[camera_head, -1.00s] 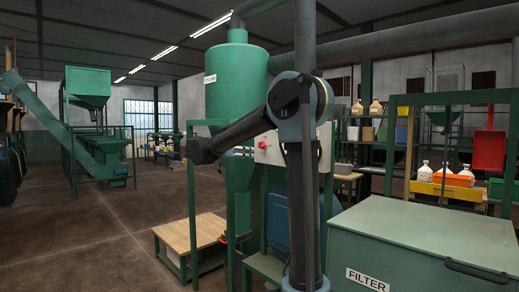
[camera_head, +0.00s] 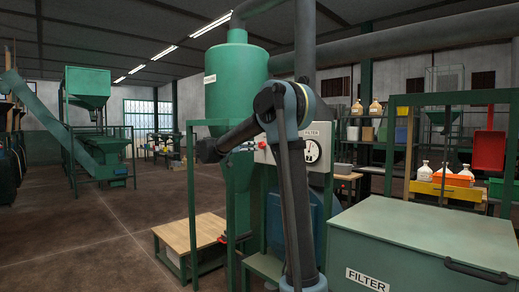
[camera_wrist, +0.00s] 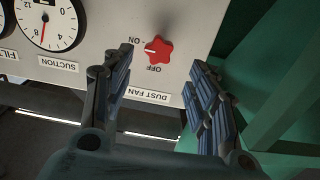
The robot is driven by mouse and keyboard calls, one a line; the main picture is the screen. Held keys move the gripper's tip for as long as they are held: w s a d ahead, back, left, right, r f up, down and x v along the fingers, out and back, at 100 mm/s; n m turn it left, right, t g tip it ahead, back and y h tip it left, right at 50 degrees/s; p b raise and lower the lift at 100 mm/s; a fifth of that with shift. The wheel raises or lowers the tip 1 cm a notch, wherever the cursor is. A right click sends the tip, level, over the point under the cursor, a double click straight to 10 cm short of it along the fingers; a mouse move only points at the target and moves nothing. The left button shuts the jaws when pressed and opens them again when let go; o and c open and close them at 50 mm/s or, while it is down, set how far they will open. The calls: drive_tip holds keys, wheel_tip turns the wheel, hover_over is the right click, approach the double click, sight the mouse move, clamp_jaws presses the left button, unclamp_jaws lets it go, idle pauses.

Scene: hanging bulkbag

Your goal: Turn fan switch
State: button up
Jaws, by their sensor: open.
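The fan switch is a red star-shaped knob (camera_wrist: 157,49) on a pale panel (camera_wrist: 187,22) in the wrist view. Its white mark points left, toward the upside-down word ON; OFF is printed below it. A DUST FAN label (camera_wrist: 149,95) sits under the knob. My gripper (camera_wrist: 160,58) is open, with one finger on each side of the knob and a visible gap to both. Whether the fingertips reach the knob's depth is hard to tell. In the head view the white panel (camera_head: 311,133) is partly hidden by my arm, and my gripper is not clearly seen.
A suction gauge (camera_wrist: 46,20) is on the panel to the left of the knob. Green frame bars (camera_wrist: 285,75) stand close on the right. In the head view, a green tank (camera_head: 236,85) rises behind my arm and a green filter box (camera_head: 420,240) stands at right front.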

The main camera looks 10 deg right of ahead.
sight(260, 145)
drive_tip(key=x, duration=0.7)
drive_tip(key=shift+w+d, duration=0.15)
drive_tip(key=shift+d, duration=0.05)
drive_tip(key=c, duration=1.1)
